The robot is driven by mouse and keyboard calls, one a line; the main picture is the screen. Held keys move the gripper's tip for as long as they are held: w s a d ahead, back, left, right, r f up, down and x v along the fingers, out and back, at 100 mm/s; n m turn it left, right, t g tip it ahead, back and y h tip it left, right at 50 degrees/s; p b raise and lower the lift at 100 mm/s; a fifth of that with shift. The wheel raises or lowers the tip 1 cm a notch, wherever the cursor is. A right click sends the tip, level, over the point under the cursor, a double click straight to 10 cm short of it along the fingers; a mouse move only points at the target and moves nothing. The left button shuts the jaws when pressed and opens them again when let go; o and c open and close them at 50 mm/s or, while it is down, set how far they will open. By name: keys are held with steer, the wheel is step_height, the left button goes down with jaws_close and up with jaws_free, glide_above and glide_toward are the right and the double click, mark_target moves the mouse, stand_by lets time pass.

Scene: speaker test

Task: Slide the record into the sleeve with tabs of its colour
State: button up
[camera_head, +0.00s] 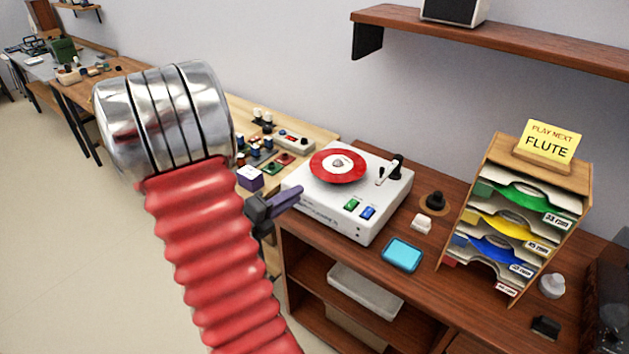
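A red record (338,167) with a pale centre label lies flat on the white turntable (361,218). A wooden rack (587,180) at the right holds sleeves in stacked slots. From the top down I see a green-tabbed sleeve (520,195), a yellow-tabbed sleeve (500,223) and a blue-tabbed sleeve (497,249). Small red marks (449,262) show at the rack's bottom, where the lowest slot is mostly hidden. My gripper (291,198) shows only as dark purple finger parts beside the turntable's left edge, apart from the record. My arm hides the rest of it.
The tonearm (389,170) stands right of the record. A cyan pad (402,254), a white block (421,223) and a dark round piece (435,201) lie between turntable and rack. A yellow card (551,141) reading "FLUTE" tops the rack. A shelf (500,38) overhangs behind.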

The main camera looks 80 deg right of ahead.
steer(key=d+f+n, duration=0.1)
steer(key=d+f+n+t, duration=0.1)
steer(key=n, duration=0.1)
steer(key=shift+s+d+n+h, duration=0.2)
steer(key=shift+n+h, duration=0.1)
steer(key=shift+h, duration=0.1)
glide_toward(328, 172)
steer(key=shift+f+x, duration=0.15)
steer(key=shift+x, duration=1.2)
steer(key=shift+f+x, duration=0.15)
steer(key=shift+x, duration=1.25)
steer(key=shift+w, duration=0.15)
jaws_close()
steer(key=shift+f, duration=0.1)
steer(key=shift+r, duration=0.4)
steer(key=shift+r, duration=1.15)
steer(key=shift+r, duration=0.15)
